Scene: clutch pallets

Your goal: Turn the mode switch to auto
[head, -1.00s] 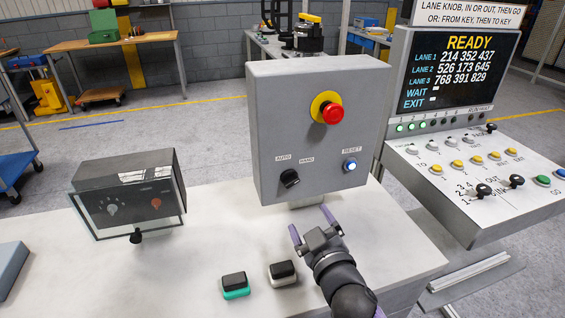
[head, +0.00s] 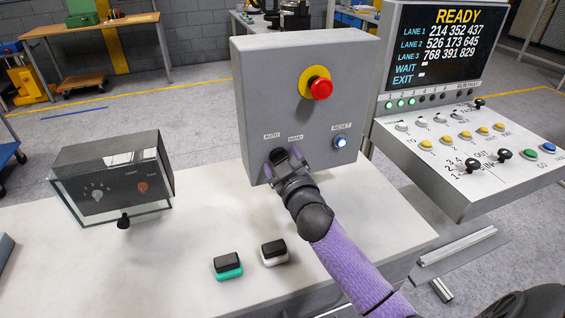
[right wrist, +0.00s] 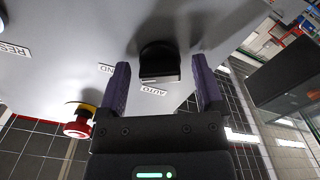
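The mode switch is a black knob (head: 277,156) low on the grey control box (head: 258,95), under the AUTO (head: 271,135) and HAND (head: 295,138) labels. It also shows large in the right wrist view (right wrist: 158,60). My right gripper (head: 286,160) is at the box front. Which way the knob points I cannot tell. My left gripper is not in view.
The box carries a red emergency button (head: 321,88) on a yellow ring and a lit RESET button (head: 340,142). A covered box (head: 115,175) stands at left. A lane console (head: 450,165) is at right.

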